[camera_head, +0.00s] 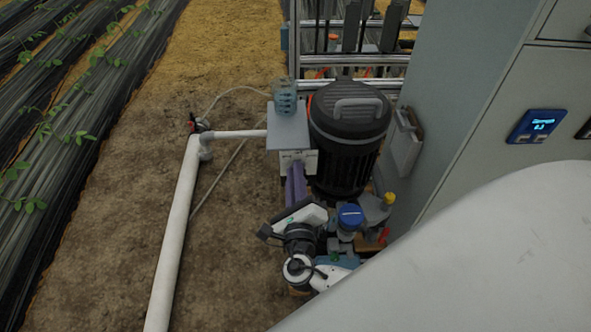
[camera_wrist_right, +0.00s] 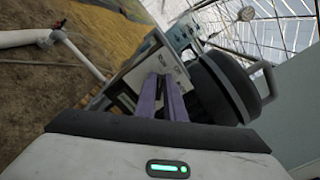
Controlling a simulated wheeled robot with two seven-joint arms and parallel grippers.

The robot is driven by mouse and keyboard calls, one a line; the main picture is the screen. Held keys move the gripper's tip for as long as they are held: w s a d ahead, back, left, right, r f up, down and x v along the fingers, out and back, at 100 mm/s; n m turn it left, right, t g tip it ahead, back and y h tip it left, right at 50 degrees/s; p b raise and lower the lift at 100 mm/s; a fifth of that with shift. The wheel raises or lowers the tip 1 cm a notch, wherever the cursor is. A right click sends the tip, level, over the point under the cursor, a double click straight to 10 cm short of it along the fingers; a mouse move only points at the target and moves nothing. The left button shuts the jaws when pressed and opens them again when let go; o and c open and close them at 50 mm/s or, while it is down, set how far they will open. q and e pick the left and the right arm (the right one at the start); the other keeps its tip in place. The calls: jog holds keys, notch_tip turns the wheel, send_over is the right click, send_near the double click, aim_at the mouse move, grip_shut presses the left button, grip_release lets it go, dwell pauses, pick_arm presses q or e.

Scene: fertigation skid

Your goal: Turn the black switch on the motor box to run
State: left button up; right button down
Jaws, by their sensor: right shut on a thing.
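The motor box (camera_head: 287,128) is a pale grey box with a flat lid, beside the black motor (camera_head: 347,165). Its light front face carries a small label, and it also shows in the wrist view (camera_wrist_right: 127,98). My right gripper (camera_head: 296,168) has purple fingers that reach up to this front face. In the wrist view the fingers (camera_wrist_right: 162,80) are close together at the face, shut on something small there. The black switch cannot be made out; the fingers cover that spot. My left gripper is not in view.
A white pipe (camera_head: 174,235) with a red-handled valve (camera_head: 194,124) runs along the soil at left. A blue-capped fitting (camera_head: 350,217) is close to my right wrist. A grey cabinet (camera_head: 475,110) stands at right.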

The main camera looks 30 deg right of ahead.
dwell(0.4)
jog(key=c, duration=1.8)
grip_release()
jog(key=shift+c, duration=0.2)
